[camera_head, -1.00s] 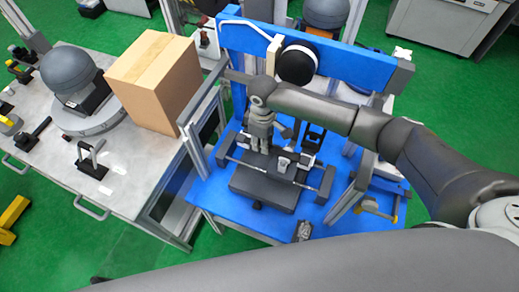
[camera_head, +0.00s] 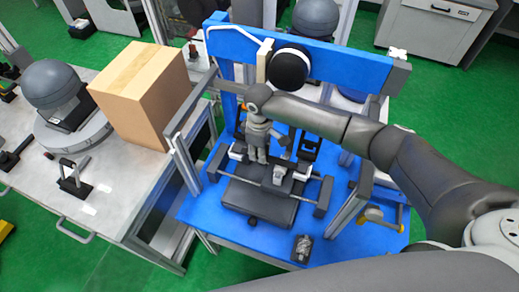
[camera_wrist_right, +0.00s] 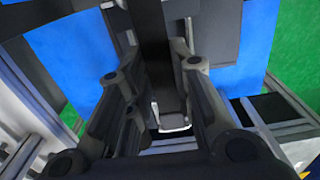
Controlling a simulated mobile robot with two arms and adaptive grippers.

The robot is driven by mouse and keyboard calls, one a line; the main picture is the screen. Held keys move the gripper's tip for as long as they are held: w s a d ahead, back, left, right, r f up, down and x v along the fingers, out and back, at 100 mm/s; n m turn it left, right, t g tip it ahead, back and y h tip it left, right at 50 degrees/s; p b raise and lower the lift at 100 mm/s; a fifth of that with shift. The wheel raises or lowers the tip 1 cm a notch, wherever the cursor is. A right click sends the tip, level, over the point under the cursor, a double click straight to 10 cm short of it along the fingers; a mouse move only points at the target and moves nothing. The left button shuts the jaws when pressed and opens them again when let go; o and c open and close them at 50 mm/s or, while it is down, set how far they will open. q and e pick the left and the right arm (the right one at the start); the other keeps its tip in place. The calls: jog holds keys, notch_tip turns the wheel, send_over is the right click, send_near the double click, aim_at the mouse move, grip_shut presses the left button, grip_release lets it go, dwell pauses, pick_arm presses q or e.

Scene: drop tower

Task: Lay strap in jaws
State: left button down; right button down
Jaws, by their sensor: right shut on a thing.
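My right gripper (camera_head: 257,155) points down over the fixture on the blue drop-tower table (camera_head: 205,212). In the wrist view its two fingers (camera_wrist_right: 160,100) are closed in on a dark strap-like strip (camera_wrist_right: 155,45). A light metal end piece (camera_wrist_right: 173,122) shows between the fingertips. The silver jaws, left (camera_head: 237,150) and right (camera_head: 279,175), sit on cross rods above a dark block (camera_head: 258,203). The gripper is between or just above them; whether the strip touches them I cannot tell. The strip is mostly hidden in the head view. My left gripper is out of view.
A blue upright frame (camera_head: 345,62) with a black round part (camera_head: 289,68) rises behind the gripper. Metal posts flank the fixture. A cardboard box (camera_head: 140,95) and a grey dome device (camera_head: 52,85) stand on the left bench. A small dark part (camera_head: 302,248) lies at the table's front.

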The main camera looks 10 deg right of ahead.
jog(key=shift+f, duration=0.1)
jog(key=c, duration=1.2)
grip_release()
notch_tip(320, 180, up, 12)
jog(key=shift+r, duration=0.1)
